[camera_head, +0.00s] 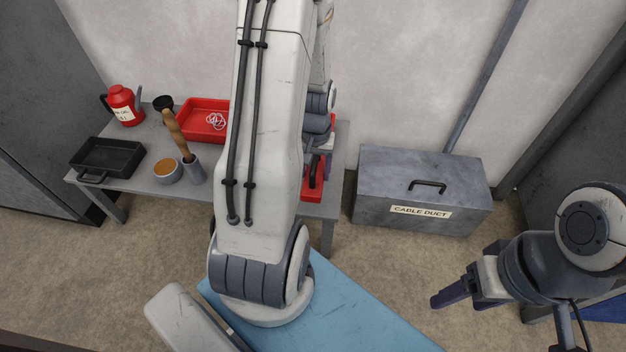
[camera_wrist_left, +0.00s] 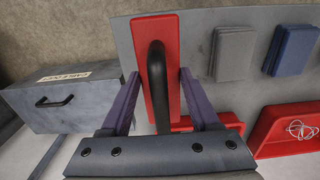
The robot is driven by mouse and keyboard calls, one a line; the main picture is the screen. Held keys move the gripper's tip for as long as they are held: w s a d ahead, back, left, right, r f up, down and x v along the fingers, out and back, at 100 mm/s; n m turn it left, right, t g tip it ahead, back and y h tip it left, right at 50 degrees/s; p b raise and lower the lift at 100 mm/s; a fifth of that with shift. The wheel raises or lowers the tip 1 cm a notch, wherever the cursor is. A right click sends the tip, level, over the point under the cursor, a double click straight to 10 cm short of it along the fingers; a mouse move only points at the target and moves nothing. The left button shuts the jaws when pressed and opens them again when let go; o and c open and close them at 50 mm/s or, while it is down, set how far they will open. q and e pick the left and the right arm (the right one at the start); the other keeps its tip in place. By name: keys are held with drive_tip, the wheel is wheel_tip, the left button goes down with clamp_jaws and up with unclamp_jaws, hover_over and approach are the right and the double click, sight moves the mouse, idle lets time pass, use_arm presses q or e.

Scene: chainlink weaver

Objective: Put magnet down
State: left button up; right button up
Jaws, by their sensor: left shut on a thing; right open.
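The magnet is a red block with a black handle, seen in the left wrist view (camera_wrist_left: 168,30) and partly in the head view (camera_head: 312,188), at the right end of the grey table. My left gripper (camera_wrist_left: 158,76) is shut on it, with one purple finger on each side. I cannot tell whether the magnet touches the table or is just above it. In the head view my left arm hides most of that gripper and part of the magnet. My right gripper (camera_head: 462,275) is open and empty, above the floor at right.
The grey table (camera_head: 145,152) holds a red tray (camera_head: 190,122) with white links, a black pan (camera_head: 108,155), an orange-filled cup (camera_head: 167,172), a wooden-handled tool (camera_head: 176,133) and a red can (camera_head: 122,104). Grey (camera_wrist_left: 234,52) and blue (camera_wrist_left: 293,48) blocks lie near the magnet. A cable duct box (camera_head: 425,185) stands right.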

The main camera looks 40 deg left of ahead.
use_arm(q)
drive_tip(key=shift+w+a+f+b, duration=0.4)
drive_tip(key=shift+w+a+f, duration=0.4)
drive_tip(key=shift+a, duration=0.25)
wheel_tip(320, 180, down, 4)
drive_tip(key=b, duration=0.3)
drive_tip(key=shift+f, duration=0.1)
drive_tip(key=o, duration=1.4)
drive_tip(key=shift+o, duration=0.2)
